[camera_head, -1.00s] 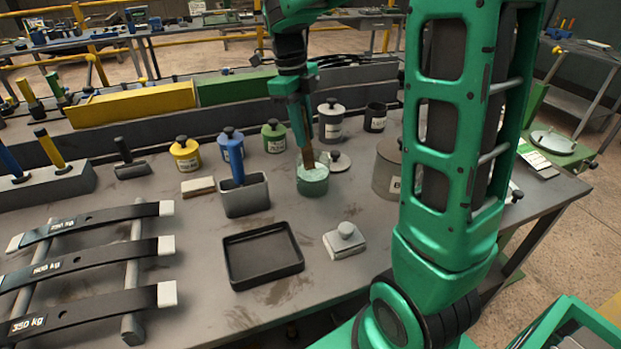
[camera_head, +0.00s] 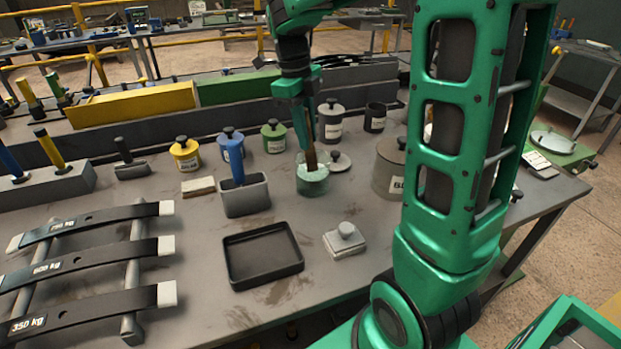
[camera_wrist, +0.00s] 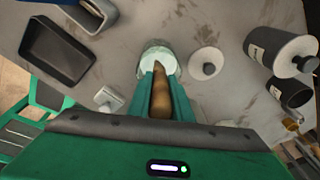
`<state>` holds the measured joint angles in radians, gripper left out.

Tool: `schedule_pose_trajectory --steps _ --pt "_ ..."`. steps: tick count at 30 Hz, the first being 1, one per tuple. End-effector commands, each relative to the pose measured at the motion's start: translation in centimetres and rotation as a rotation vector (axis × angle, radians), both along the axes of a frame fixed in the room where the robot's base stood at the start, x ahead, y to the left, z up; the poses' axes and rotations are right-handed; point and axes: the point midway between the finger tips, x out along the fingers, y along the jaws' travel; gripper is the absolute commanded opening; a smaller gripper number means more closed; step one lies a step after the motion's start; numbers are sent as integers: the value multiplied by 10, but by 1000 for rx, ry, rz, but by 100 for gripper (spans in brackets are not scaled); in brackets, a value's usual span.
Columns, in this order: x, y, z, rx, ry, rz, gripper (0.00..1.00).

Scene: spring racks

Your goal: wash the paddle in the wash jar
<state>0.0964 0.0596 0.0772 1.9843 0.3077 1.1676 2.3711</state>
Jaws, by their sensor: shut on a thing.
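The wash jar (camera_head: 313,184) is a short glass jar with pale green liquid, standing on the bench right of the middle. It also shows in the wrist view (camera_wrist: 157,56). My gripper (camera_head: 307,128) is above the jar and shut on the paddle (camera_head: 311,157), a brown wooden stick. The paddle's lower end is inside the jar; its tip is hidden in the liquid. In the wrist view the paddle (camera_wrist: 160,95) lies between my green fingers, pointing into the jar mouth. A round grey lid with a knob (camera_head: 338,161) lies on the bench behind the jar.
A grey holder (camera_head: 246,198) with a blue-handled tool stands left of the jar. Yellow (camera_head: 186,157), blue (camera_head: 231,149) and green (camera_head: 273,138) lidded pots stand behind. A black tray (camera_head: 232,266) and a knobbed block (camera_head: 344,242) lie in front. A large grey canister (camera_head: 388,170) stands right.

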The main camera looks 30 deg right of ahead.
Motion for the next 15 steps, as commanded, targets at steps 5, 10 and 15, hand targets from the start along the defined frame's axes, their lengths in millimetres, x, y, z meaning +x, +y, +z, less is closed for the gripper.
schedule_pose_trajectory --steps 5,10,15 --pt "-2 0 0 0 0 0 0" --pt "-2 0 0 0 0 0 0" --pt "-1 0 8 -1 -2 0 0"
